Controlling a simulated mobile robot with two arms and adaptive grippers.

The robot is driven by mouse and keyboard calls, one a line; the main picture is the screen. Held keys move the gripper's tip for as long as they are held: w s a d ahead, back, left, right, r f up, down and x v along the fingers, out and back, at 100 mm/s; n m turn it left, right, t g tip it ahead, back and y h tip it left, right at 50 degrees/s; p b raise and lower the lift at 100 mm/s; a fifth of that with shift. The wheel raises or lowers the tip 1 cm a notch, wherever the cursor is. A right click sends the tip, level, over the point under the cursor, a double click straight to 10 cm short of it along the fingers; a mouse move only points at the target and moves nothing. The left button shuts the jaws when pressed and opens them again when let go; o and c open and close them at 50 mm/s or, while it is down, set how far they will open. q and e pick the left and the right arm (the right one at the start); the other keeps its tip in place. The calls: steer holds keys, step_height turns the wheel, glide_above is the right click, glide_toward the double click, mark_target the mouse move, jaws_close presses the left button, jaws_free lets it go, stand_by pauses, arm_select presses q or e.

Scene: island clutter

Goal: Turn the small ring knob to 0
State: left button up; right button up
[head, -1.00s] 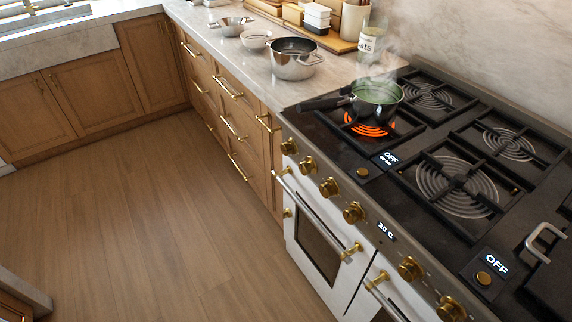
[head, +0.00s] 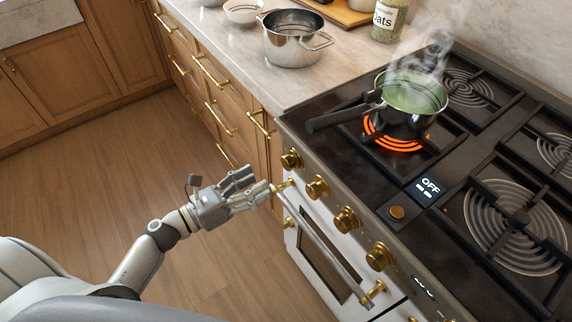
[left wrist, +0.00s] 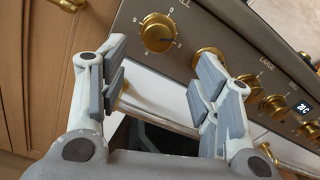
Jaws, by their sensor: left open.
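A row of brass knobs runs along the stove's front panel. The knob at the left end (head: 291,159) shows large in the left wrist view (left wrist: 157,32), with numbers around it and a label cut off by the picture edge. I cannot read for sure which knob is the small ring's. My left gripper (head: 250,184) is open and empty, just left of the panel's end. In the left wrist view its fingers (left wrist: 162,72) are spread below the end knob, apart from it. My right gripper is not in view.
A steaming pot (head: 408,118) with green contents stands over a glowing orange ring (head: 395,145). An OFF display (head: 430,186) sits on the stovetop. The oven door handle (head: 325,240) runs below the knobs. A steel pot (head: 290,45) stands on the counter (head: 235,65).

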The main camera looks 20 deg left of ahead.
mark_target(285, 165)
arm_select(q)
steer(key=p+x, duration=0.2)
steer(key=x, duration=0.7)
steer(key=shift+a, duration=0.15)
steer(key=shift+w+d, duration=0.4)
steer(key=shift+w, duration=0.05)
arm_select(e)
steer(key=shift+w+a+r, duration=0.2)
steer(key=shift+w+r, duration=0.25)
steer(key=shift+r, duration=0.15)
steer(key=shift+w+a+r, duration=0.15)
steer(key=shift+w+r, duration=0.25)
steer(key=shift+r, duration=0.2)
arm_select(q)
steer(key=shift+f, duration=0.1)
steer(key=shift+c, duration=0.9)
steer(key=c, duration=0.9)
steer(key=shift+o, duration=0.2)
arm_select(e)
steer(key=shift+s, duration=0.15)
